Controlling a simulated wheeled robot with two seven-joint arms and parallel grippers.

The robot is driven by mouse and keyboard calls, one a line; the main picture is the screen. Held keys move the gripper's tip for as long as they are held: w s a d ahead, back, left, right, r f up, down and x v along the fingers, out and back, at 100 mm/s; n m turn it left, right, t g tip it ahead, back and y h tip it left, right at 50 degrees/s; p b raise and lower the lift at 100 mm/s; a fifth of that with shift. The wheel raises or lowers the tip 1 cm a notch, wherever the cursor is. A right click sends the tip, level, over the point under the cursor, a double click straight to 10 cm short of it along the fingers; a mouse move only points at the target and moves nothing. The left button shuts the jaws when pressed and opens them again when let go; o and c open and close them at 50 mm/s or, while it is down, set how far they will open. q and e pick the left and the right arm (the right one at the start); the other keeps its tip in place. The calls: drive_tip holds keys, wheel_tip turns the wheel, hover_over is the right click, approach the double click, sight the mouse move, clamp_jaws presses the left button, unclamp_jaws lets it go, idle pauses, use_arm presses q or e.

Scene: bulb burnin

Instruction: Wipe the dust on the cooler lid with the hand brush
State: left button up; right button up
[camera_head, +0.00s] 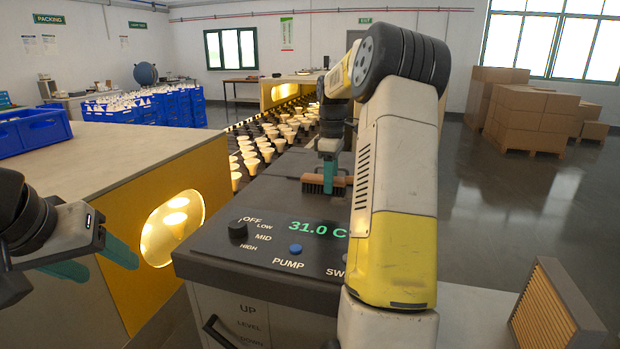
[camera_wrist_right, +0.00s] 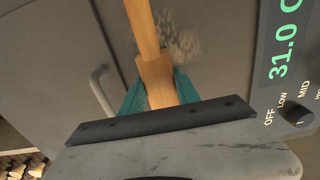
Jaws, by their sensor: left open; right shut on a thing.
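The hand brush (camera_head: 313,179) has a wooden body and dark bristles. My right gripper (camera_head: 328,176) is shut on it over the far part of the cooler lid (camera_head: 270,192), a dark grey top. The bristles are low at the lid; I cannot tell whether they touch. In the right wrist view the brush's wooden handle (camera_wrist_right: 155,80) sits between the teal fingers. A pale, speckled dust patch (camera_wrist_right: 182,38) lies on the lid beside the brush. My left gripper (camera_head: 103,261) is open and empty at the left, apart from the cooler.
The control panel (camera_head: 290,238) with knob and buttons is at the cooler's near edge. A lid handle (camera_wrist_right: 102,92) shows in the wrist view. A yellow-fronted cabinet (camera_head: 205,165) stands left, a bulb conveyor (camera_head: 262,150) behind. A pleated filter (camera_head: 545,315) is at bottom right.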

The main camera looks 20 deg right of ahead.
drive_tip(key=shift+s+a, duration=0.7)
drive_tip(key=shift+s, duration=0.25)
drive_tip(key=shift+s+a, duration=0.75)
drive_tip(key=shift+s, duration=0.2)
drive_tip(key=shift+s+a, duration=0.7)
drive_tip(key=shift+s, duration=0.25)
drive_tip(key=shift+s+d+f, duration=0.1)
drive_tip(key=shift+s+d, duration=0.4)
drive_tip(key=shift+d, duration=0.2)
drive_tip(key=shift+w+d+r, duration=0.1)
drive_tip(key=shift+w+d, duration=1.05)
drive_tip(key=shift+w, duration=0.3)
drive_tip(key=shift+w+d+r, duration=0.1)
drive_tip(key=shift+w+d, duration=1)
drive_tip(key=shift+w, duration=0.35)
